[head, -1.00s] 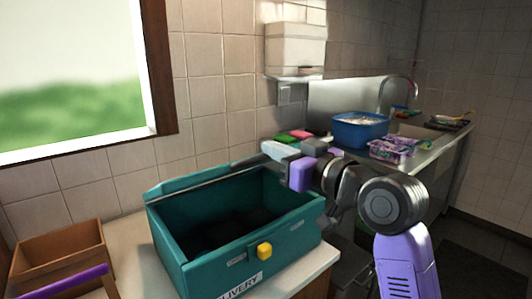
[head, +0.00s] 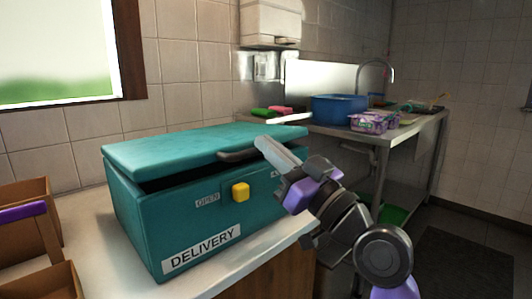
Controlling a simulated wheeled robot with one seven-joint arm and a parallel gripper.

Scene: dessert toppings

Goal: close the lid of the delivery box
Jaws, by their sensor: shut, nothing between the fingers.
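The teal delivery box (head: 165,220) stands on the pale counter at the left, with a "DELIVERY" label on its front. Its lid (head: 190,146) is lowered almost flat over it, and a dark gap shows along the front edge. A grey handle (head: 238,155) is on the lid's front edge. A yellow button or latch (head: 240,192) is on the box's front. My gripper (head: 266,147) is shut and empty, with its fingertips at the lid's front edge beside the handle. I cannot tell whether they touch the lid.
Brown crates (head: 30,228) stand at the far left, one with a purple handle. Behind the box, a metal sink counter (head: 408,128) carries a blue basin (head: 338,108), a purple container (head: 372,122) and sponges (head: 264,112). Open floor lies at the right.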

